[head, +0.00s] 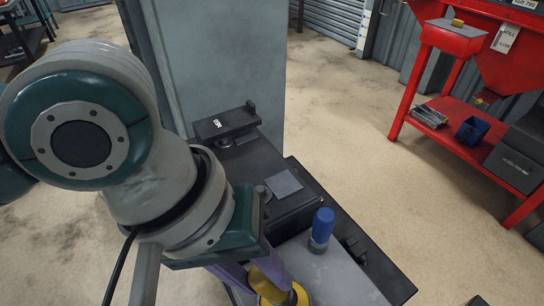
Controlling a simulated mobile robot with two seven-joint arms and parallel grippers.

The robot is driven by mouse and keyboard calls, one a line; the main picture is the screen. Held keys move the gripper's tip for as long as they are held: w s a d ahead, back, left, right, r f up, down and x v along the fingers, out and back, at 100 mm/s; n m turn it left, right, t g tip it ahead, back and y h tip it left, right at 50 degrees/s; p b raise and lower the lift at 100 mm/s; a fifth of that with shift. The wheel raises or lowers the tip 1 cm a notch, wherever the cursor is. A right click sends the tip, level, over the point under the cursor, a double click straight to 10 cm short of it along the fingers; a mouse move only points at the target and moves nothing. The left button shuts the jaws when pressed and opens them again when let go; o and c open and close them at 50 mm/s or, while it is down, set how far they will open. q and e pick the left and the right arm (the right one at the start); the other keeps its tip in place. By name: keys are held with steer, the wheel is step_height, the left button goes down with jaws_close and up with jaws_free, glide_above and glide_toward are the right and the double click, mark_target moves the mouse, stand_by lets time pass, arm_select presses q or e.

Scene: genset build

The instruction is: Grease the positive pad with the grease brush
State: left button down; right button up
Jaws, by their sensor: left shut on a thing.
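My left gripper (262,272) is at the bottom of the head view, with purple fingers pointing down. It is shut on a yellow, round-ended thing (268,286), cut by the frame edge; I cannot tell for sure that this is the grease brush. Up and right of the gripper is a black case with a grey square pad (284,183) on top; I cannot tell whether this is the positive pad. The gripper is apart from that pad. My right gripper is not in view.
A blue-capped cylinder (321,226) stands upright on the grey surface (335,278), right of the gripper. A black bracket (226,121) stands behind the case, before a grey-green panel (228,55). A red workbench (447,36) is at the right. The floor between is clear.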

arm_select(q)
steer(key=shift+f, duration=0.6)
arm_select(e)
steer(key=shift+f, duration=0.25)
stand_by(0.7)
arm_select(q)
steer(key=shift+a+f, duration=0.1)
steer(key=shift+f, duration=0.05)
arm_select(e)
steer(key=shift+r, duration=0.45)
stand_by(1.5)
arm_select(q)
step_height(320, 180, up, 7)
steer(key=p, duration=0.9)
steer(key=shift+r, duration=0.2)
steer(key=shift+f, duration=0.1)
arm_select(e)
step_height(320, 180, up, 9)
